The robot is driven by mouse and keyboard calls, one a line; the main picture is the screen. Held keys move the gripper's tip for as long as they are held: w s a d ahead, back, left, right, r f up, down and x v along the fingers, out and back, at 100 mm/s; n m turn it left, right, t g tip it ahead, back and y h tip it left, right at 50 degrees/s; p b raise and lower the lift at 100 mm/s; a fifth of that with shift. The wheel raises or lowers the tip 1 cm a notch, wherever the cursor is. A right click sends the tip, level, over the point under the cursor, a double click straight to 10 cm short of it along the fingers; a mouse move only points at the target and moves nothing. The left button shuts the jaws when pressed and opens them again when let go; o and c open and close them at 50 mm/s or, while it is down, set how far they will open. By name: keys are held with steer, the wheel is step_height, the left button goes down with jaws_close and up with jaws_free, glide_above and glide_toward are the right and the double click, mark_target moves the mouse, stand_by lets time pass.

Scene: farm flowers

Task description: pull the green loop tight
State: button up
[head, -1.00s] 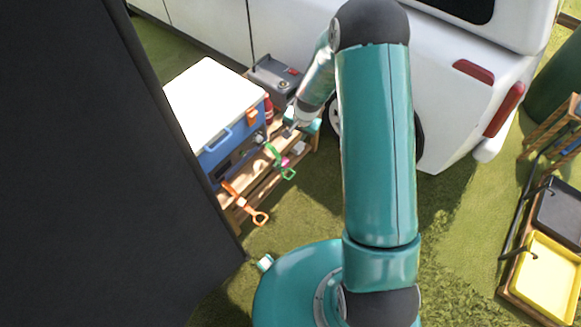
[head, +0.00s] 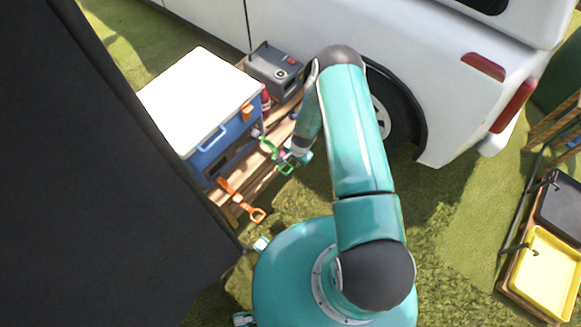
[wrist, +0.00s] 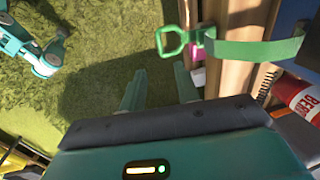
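The green loop (wrist: 255,50) is a strap band curving around a wooden slat, with a D-shaped pull handle (wrist: 170,42) sticking out past the slat's edge over the grass. In the head view the green loop (head: 268,148) is on the front of the wooden rack, partly hidden by my arm's end. My gripper (wrist: 158,82) is open and empty, its two fingers apart and pointing toward the handle, a short way from it. In the head view my gripper (head: 296,158) is beside the green handle; its fingers are hard to make out there.
An orange strap with a handle (head: 256,214) hangs on the same wooden rack (head: 262,180). A blue cooler with a white lid (head: 200,100) and a grey box (head: 273,68) stand on it. A red bottle (wrist: 304,98) is at right in the wrist view. A white vehicle (head: 430,60) stands behind.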

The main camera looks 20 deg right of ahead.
mark_target(290, 171)
steer(key=f, duration=0.3)
steer(key=w+f, duration=0.1)
steer(key=f, duration=0.2)
steer(key=a+f, duration=0.1)
steer(key=f, duration=0.2)
steer(key=shift+w+f, duration=0.15)
steer(key=shift+f, duration=0.2)
jaws_close()
